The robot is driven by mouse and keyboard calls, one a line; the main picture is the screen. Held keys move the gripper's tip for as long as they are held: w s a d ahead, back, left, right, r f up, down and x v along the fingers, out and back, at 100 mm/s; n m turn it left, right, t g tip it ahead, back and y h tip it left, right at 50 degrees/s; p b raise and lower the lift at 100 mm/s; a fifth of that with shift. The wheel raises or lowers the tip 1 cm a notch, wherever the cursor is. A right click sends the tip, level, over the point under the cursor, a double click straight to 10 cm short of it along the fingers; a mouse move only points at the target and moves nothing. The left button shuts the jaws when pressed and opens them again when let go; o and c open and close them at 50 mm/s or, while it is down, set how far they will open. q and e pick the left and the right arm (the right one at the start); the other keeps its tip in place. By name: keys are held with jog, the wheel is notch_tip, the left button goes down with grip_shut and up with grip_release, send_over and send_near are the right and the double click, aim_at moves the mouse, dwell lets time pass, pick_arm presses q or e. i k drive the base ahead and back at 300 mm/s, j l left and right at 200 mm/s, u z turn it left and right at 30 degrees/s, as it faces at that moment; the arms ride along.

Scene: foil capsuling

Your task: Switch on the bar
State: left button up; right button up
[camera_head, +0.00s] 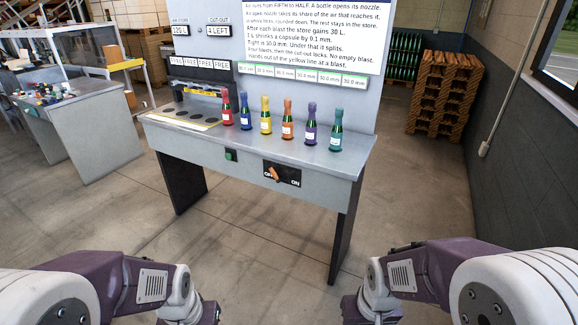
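A switch (275,174) with an orange-brown lever sits on a black plate on the front edge of the grey bench (330,160). The plate reads OFF on the left and ON on the right. The lever is slanted and covers part of the OFF lettering; its exact setting is hard to tell. A dark bar-like fixture (198,90) is mounted on the back panel above several dark round spots at the bench's left end. My two arms come in at the lower left and lower right, well short of the bench. Neither gripper's fingers show.
Several bottles with coloured capsules (287,120) stand in a row on the bench. A green button (231,155) is on the bench front, left of the switch. A panel (310,35) carries instructions and readouts. Wooden pallets (443,95) stand at right. Floor before the bench is clear.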

aim_at(272, 171)
jog(key=i+l+u, duration=0.1)
jog(key=i, duration=0.65)
jog(key=i+l+u, duration=0.1)
jog(key=i, duration=0.6)
